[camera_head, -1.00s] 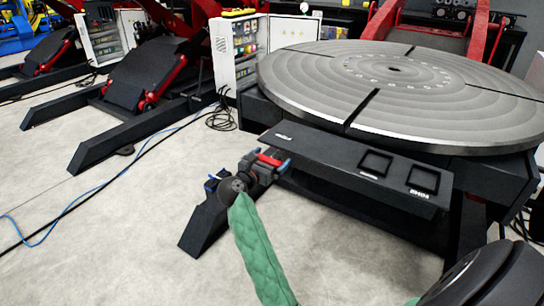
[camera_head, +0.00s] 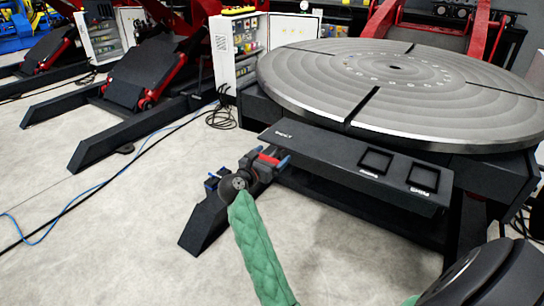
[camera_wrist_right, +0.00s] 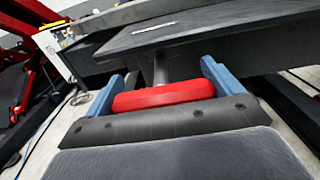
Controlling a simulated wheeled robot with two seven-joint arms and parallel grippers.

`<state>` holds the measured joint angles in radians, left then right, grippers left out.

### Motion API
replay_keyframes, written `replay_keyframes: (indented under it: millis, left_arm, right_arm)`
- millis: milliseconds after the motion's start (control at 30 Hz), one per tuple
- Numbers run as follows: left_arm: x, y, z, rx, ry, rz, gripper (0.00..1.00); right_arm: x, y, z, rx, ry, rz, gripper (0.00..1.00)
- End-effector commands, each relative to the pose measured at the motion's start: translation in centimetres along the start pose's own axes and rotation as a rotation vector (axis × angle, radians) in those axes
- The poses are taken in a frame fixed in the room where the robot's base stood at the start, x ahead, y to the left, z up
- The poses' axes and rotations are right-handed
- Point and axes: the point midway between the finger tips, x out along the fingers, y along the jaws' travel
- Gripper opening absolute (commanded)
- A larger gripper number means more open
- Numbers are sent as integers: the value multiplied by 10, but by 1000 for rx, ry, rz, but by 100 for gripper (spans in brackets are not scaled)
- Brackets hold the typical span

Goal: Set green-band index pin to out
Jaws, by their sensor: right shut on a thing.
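A red handle bar (camera_wrist_right: 165,96) lies crosswise between the two blue fingers of my right gripper (camera_wrist_right: 162,84) in the right wrist view. A short dark shaft behind the bar runs toward the underside of the dark shelf. In the head view my right gripper (camera_head: 270,158) is at the left front end of that shelf, shut on the red handle (camera_head: 268,159). No green band shows on the pin; its body is mostly hidden by the gripper and shelf. My left gripper is not in view.
The dark shelf (camera_head: 330,155) has small white labels and two square recesses at its right. A large round grooved table (camera_head: 400,90) stands above and behind it. A dark sloping foot (camera_head: 205,225) stands left of my gripper. Open floor (camera_head: 130,230) lies left, with cables.

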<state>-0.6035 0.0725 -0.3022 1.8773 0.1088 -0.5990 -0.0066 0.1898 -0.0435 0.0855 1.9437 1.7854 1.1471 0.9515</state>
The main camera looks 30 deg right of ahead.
Motion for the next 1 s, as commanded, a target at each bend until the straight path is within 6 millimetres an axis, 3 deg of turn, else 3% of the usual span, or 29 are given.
replay_keyframes:
  millis: [200, 433, 467, 500, 767, 1000]
  left_arm:
    - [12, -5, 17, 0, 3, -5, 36]
    - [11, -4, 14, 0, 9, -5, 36]
    - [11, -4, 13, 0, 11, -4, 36]
    - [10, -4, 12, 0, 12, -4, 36]
    - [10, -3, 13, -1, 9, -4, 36]
    - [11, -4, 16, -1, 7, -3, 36]
  right_arm:
    - [-11, 0, -1, 0, 2, 0, 50]
    - [-12, 0, -2, -1, 3, 0, 50]
    - [-12, 0, -2, -1, 3, 1, 95]
    - [-12, 0, -2, -1, 4, 0, 100]
    - [-11, 0, 1, 1, 2, 0, 100]
    - [-13, 1, 28, 5, 3, 1, 100]
